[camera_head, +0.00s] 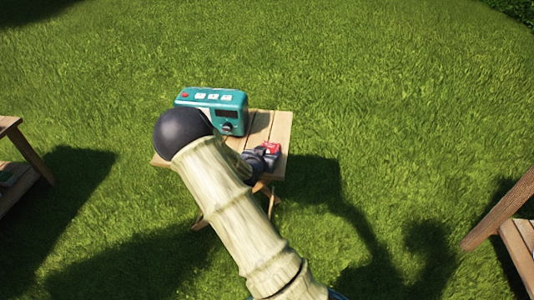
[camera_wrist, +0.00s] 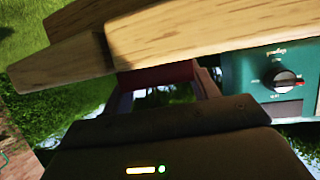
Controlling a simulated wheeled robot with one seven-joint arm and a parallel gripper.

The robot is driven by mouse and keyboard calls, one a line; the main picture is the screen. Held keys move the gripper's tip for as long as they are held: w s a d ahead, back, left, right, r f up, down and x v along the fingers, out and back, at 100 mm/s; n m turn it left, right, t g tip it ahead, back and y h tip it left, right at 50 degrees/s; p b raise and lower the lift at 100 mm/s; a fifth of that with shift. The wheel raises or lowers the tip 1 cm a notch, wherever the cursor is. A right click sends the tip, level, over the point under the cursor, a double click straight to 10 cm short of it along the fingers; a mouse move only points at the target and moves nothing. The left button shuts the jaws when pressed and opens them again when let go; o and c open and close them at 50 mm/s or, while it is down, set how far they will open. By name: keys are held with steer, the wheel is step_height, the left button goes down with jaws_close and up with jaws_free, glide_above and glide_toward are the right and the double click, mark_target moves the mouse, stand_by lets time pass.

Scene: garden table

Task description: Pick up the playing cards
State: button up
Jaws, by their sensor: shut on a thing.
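The playing cards look like a small red pack (camera_head: 271,147) at the right part of the small wooden table (camera_head: 281,128) in the head view. My gripper (camera_head: 265,152) is dark and shut on the pack. In the wrist view a dark red face of the pack (camera_wrist: 156,75) shows between my two fingers, partly shaded. The table's wooden slats (camera_wrist: 190,33) lie just past it. I cannot tell whether the pack touches the table.
A teal radio (camera_head: 228,98) stands on the table close behind my arm; its dial side (camera_wrist: 283,80) is near my gripper in the wrist view. Other wooden furniture stands at the left (camera_head: 30,150) and right (camera_head: 512,210) edges. Open grass surrounds the table.

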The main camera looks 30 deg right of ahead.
step_height(320, 180, up, 10)
steer(key=p, duration=0.3)
steer(key=shift+p, duration=0.35)
steer(key=shift+f, duration=0.15)
